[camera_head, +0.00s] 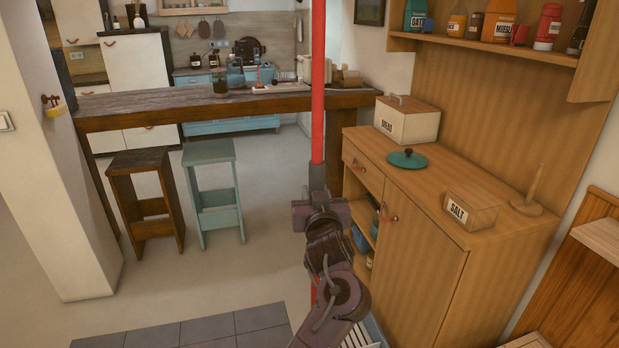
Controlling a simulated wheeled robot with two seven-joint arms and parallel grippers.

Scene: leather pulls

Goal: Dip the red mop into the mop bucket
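The red mop shows as a long upright red handle (318,90) running from the top edge of the head view down to my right gripper (320,205). My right gripper is shut around the handle. A short piece of red handle shows below it, beside my arm. The mop's head is hidden behind my arm or below the view. A white slatted thing with a light blue edge (362,335) shows partly at the bottom edge, beside my arm; it may be the mop bucket, but I cannot tell. My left gripper is out of view.
A wooden cabinet (420,265) stands close on the right, with a bread box (407,120), a teal lid and a salt box on top. A wooden bar counter (150,112) with two stools stands ahead. Open floor (240,260) lies to the left, with grey tiles (210,332) at the bottom.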

